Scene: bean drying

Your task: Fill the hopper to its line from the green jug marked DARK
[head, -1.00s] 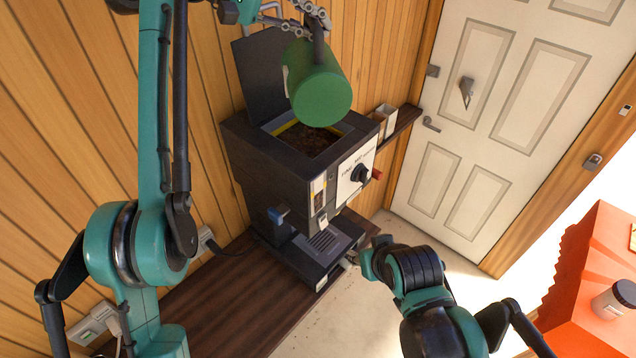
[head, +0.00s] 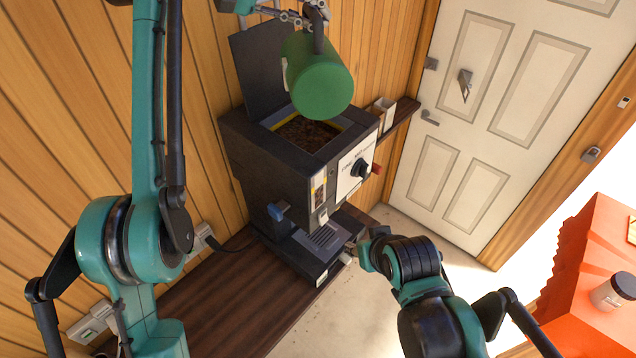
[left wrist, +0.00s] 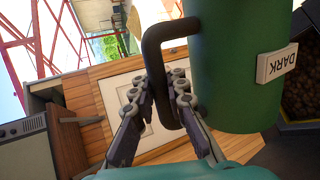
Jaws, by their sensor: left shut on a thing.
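The green jug (head: 321,85) is tilted above the open hopper (head: 271,116) of the black machine, its solid round end facing the head camera. Its mouth is hidden. In the left wrist view its DARK label (left wrist: 276,63) appears upside down. My left gripper (head: 300,16) is shut on the jug's black handle (left wrist: 158,70). Dark beans (head: 306,133) lie in the hopper, and a yellow band (head: 284,119) shows on its inner wall above them. No falling beans are visible. My right gripper (head: 352,250) is low by the machine's front tray; its jaws are too small to judge.
The hopper lid (head: 260,70) stands open against the plank wall. An orange table (head: 590,265) with a jar (head: 613,292) is at right.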

